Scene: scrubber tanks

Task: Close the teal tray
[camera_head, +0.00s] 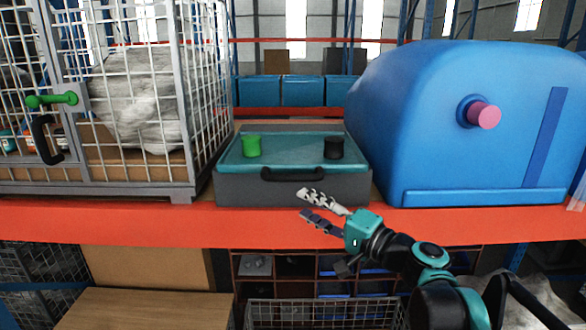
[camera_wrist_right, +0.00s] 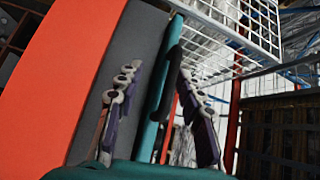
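The teal tray (camera_head: 290,153) sits in a grey housing (camera_head: 235,190) on the orange shelf. A black handle (camera_head: 292,174) is on its front edge. In the right wrist view the fingers (camera_wrist_right: 158,70) are apart. The teal edge (camera_wrist_right: 150,125) and the dark handle (camera_wrist_right: 166,75) appear between them; contact cannot be told. My left gripper is not in view.
A white wire cage (camera_head: 207,85) with a green-handled latch stands left of the housing. A large blue tank (camera_head: 430,120) with a pink-capped port (camera_head: 488,115) stands close on the right. The orange shelf edge (camera_head: 130,222) runs across the front.

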